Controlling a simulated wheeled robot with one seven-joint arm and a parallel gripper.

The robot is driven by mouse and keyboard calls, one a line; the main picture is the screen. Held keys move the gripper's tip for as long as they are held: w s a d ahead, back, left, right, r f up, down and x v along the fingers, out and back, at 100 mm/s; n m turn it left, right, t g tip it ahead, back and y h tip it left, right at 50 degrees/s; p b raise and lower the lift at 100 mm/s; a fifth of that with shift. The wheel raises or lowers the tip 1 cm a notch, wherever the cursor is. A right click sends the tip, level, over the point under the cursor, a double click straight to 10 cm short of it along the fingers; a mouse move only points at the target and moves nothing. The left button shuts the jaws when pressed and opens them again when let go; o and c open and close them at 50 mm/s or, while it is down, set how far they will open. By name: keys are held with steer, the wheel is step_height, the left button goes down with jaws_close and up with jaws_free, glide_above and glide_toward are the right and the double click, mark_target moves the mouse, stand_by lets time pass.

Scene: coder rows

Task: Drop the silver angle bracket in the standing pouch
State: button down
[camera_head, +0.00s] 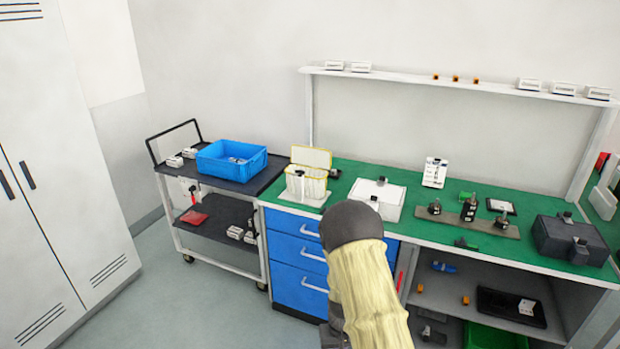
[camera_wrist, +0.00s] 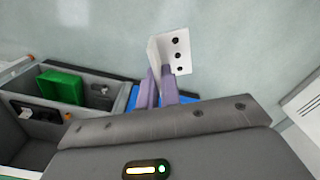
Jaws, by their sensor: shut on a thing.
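The silver angle bracket (camera_wrist: 174,50) is held at the tips of my gripper (camera_wrist: 163,82) in the wrist view. Its plate with several dark holes stands up beyond the purple fingers. My gripper is shut on it, with pale floor behind. In the head view my arm hides the gripper and the bracket. The standing pouch (camera_head: 305,186), pale with a yellow-edged raised back, stands on the left end of the green bench, apart from my arm.
A white box (camera_head: 391,199) sits right of the pouch on the bench (camera_head: 430,220). A black cart (camera_head: 265,178) with a blue bin (camera_head: 231,158) stands to the left. A fixture plate and a dark case (camera_head: 570,238) occupy the bench's right part. Open floor lies left front.

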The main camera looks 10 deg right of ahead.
steer(key=a+r+m+p, duration=0.2)
steer(key=r+p, duration=0.6)
steer(key=r, duration=0.4)
steer(key=a+r+m+p, duration=0.2)
steer(key=a+r+p, duration=0.3)
steer(key=r+p, duration=0.3)
step_height(320, 180, up, 4)
steer(key=shift+a+f+p, duration=0.1)
steer(key=shift+a+p, duration=0.2)
steer(key=shift+p, duration=0.1)
